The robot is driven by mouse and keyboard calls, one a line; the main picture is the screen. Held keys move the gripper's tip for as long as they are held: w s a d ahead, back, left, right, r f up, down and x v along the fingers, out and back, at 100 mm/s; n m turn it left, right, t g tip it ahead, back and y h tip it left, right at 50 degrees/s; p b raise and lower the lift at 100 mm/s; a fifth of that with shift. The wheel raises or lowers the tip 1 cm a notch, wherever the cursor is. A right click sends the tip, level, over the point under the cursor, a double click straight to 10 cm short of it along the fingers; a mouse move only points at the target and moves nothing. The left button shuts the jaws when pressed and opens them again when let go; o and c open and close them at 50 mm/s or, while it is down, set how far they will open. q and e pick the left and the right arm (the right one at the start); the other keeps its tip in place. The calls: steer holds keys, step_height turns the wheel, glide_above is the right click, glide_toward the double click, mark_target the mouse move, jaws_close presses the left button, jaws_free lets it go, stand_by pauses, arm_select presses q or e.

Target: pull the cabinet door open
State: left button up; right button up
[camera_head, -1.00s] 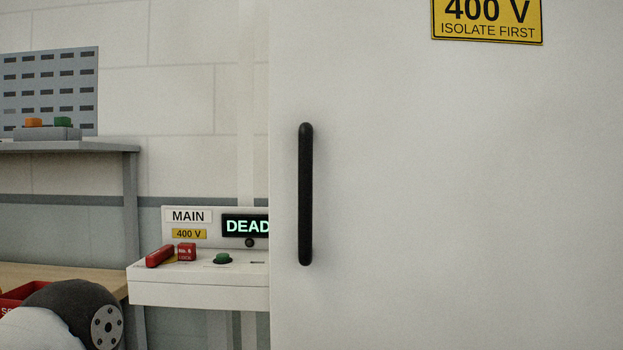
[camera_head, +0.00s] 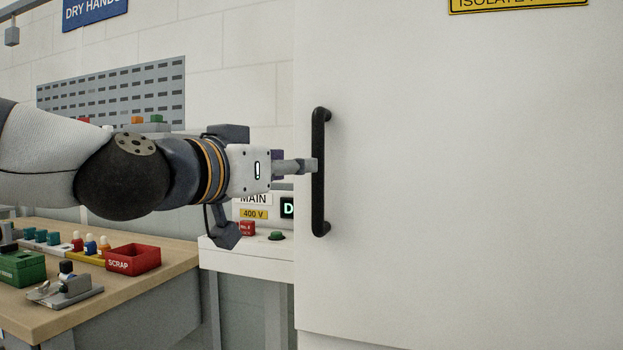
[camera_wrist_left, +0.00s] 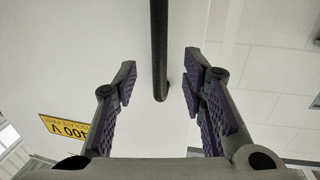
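The cabinet door (camera_head: 460,180) is a large off-white panel filling the right of the head view. I see no gap at its left edge. Its black vertical bar handle (camera_head: 319,205) is near that edge. My left gripper (camera_head: 308,166) reaches in from the left at the handle's mid-height. In the left wrist view, the handle (camera_wrist_left: 158,40) runs down between the two spread fingers of the gripper (camera_wrist_left: 160,82), with a gap on each side. The head view hides the far finger. My right gripper is not in view.
A white console (camera_head: 250,258) marked MAIN stands left of the door, below my left arm. A wooden bench (camera_head: 165,275) at lower left holds a red SCRAP bin (camera_head: 133,258), a green bin (camera_head: 22,267) and small parts. A yellow warning sign (camera_head: 515,4) is on the door.

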arm_select(q)
steer(key=x, duration=0.9)
steer(key=shift+f, duration=0.3)
jaws_close()
